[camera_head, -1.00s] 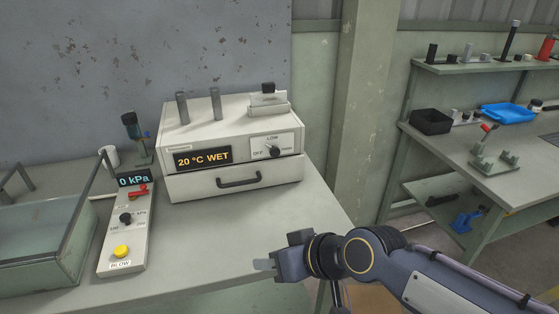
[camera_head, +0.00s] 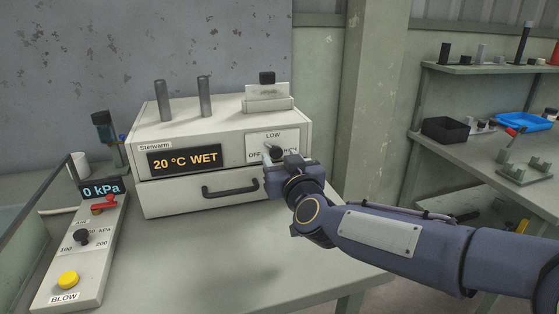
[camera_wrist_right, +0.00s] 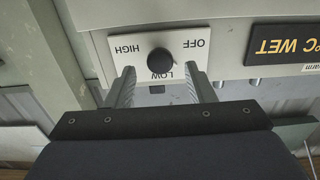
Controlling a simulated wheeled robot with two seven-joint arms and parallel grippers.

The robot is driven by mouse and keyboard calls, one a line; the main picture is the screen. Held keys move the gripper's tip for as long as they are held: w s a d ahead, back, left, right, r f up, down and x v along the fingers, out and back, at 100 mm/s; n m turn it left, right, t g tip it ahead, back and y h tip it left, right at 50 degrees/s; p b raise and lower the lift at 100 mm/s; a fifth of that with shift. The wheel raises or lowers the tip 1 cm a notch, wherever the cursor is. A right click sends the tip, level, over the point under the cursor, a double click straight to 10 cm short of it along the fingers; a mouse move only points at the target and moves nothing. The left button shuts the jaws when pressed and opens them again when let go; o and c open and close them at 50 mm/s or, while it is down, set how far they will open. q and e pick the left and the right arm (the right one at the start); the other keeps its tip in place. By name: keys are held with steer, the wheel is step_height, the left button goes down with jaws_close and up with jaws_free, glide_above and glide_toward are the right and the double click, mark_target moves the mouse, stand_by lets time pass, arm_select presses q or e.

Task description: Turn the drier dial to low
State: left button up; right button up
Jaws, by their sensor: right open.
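The drier (camera_head: 220,132) is a pale box with a drawer and a display reading 20 °C WET. Its black dial (camera_head: 274,153) sits on a white plate marked OFF, LOW and HIGH. In the upside-down right wrist view the dial (camera_wrist_right: 160,62) shows with its plate (camera_wrist_right: 120,46). Its pointer direction cannot be told. My right gripper (camera_head: 270,163) is in front of the dial, partly hiding the plate. In the wrist view its fingers (camera_wrist_right: 161,78) are open, one to each side of the dial, with gaps; nothing is held. My left gripper is not in view.
The drawer handle (camera_head: 230,190) is just left of my right gripper. A control panel (camera_head: 84,262) with a yellow button and 0 kPa display stands at left. Two grey posts and a small block are on the drier. The bench top (camera_head: 200,265) in front is clear.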

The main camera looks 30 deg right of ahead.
steer(key=shift+x, duration=1.05)
steer(key=shift+c, duration=0.4)
steer(key=c, duration=0.9)
steer(key=shift+o, duration=0.2)
steer(key=shift+m, duration=0.3)
steer(key=m+b, duration=0.2)
steer(key=m, duration=0.2)
steer(key=shift+f+m, duration=0.1)
steer(key=shift+m, duration=0.2)
steer(key=m+b, duration=0.1)
steer(key=m, duration=0.3)
steer(key=shift+d, duration=0.1)
steer(key=shift+m, duration=0.4)
